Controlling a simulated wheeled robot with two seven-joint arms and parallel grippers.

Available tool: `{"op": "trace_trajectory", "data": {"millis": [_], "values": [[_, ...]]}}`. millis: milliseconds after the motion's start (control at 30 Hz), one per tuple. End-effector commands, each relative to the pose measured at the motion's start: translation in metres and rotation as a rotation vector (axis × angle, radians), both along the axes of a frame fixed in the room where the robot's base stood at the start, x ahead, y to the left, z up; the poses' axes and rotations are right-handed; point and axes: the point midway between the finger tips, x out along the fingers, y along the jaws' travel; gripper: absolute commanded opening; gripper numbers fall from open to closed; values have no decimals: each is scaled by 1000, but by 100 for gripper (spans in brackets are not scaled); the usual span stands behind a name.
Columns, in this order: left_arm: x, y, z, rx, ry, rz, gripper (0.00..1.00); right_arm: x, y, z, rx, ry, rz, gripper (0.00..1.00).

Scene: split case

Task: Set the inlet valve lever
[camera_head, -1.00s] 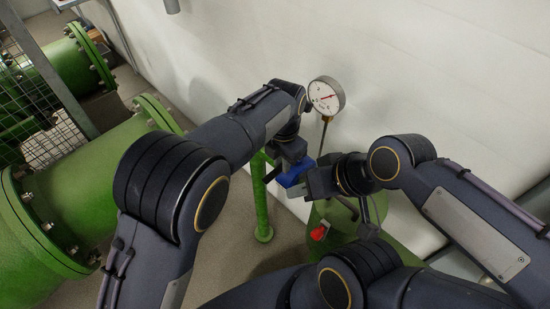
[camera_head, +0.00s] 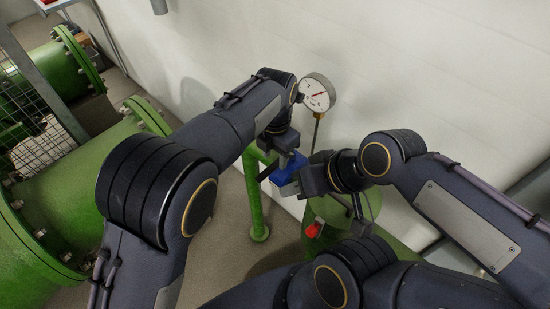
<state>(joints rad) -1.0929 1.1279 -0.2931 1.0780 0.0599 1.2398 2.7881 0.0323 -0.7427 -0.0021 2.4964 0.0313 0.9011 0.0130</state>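A blue part (camera_head: 289,168) shows between my two grippers, on top of the green pipework; whether it is the inlet valve lever, I cannot tell. My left gripper (camera_head: 276,162) points down at its upper left side, with a dark finger beside it. My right gripper (camera_head: 302,182) comes in from the right, close against its lower right side. The grippers and wrists hide much of the blue part, and I cannot see whether either gripper touches or grips it. A small red part (camera_head: 314,228) sits lower, on the green body (camera_head: 318,246), below my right wrist.
A round white pressure gauge (camera_head: 318,92) on a thin stem stands just right of my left wrist, near the white wall (camera_head: 420,70). A green upright pipe (camera_head: 256,205) stands below my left gripper. Large flanged green pipes (camera_head: 75,185) and a mesh guard (camera_head: 42,148) fill the left.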

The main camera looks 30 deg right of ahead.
Motion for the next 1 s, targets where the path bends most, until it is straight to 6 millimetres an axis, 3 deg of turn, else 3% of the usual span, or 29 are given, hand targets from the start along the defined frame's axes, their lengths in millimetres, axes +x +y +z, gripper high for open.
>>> {"op": "trace_trajectory", "data": {"millis": [200,333,1000], "values": [[0,-1,38,-4,-3,-1,40,0,0,-6,0,0,0,36],[0,-1,52,-3,-2,-1,40,0,0,-6,0,0,0,36],[4,6,62,-12,4,-10,40,0,0,-6,0,0,0,36]]}}
